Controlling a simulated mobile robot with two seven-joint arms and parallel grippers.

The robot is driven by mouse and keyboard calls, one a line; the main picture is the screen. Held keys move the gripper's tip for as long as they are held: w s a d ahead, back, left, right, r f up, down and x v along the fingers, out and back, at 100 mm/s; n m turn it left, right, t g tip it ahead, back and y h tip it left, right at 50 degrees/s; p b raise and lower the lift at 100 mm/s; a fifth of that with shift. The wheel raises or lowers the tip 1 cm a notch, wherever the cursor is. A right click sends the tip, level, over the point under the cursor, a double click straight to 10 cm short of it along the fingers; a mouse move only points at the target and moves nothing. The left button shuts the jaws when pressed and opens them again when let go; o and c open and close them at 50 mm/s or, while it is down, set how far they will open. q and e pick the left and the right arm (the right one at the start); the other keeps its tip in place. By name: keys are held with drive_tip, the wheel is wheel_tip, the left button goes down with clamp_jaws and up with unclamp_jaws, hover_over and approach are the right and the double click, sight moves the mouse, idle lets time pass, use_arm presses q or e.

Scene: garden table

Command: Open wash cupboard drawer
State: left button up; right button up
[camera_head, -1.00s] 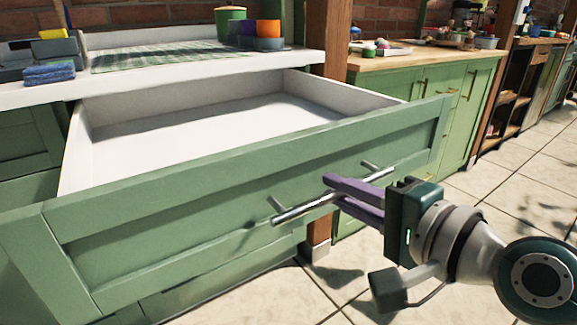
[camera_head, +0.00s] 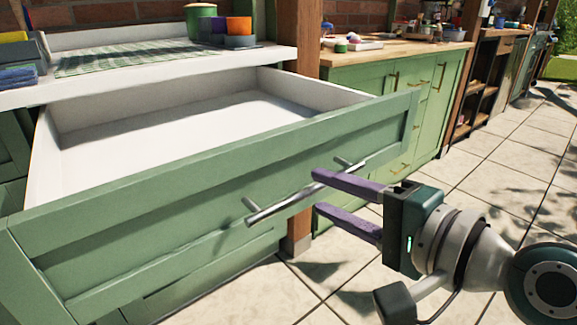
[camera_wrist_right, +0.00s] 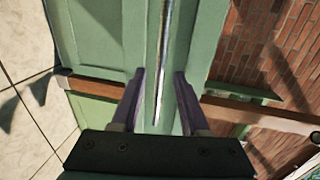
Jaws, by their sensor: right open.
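The green wash cupboard drawer (camera_head: 215,190) is pulled well out, and its white inside (camera_head: 190,125) is empty. Its metal bar handle (camera_head: 285,206) is on the front face. My right gripper (camera_head: 318,192) is open, with purple fingers pointing at the right part of the handle. In the right wrist view the handle (camera_wrist_right: 162,65) runs lengthwise between the two open fingers (camera_wrist_right: 158,88), with gaps on both sides. The left gripper is not in view.
A white counter (camera_head: 160,72) above the drawer holds a checked cloth (camera_head: 135,58), a green pot (camera_head: 201,22) and coloured cups (camera_head: 238,30). A wooden post (camera_head: 298,40) stands to the right. The tiled floor (camera_head: 500,170) at right is clear.

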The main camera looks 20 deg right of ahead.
drive_tip(key=v, duration=0.6)
drive_tip(key=shift+s, duration=0.35)
drive_tip(key=shift+d, duration=0.15)
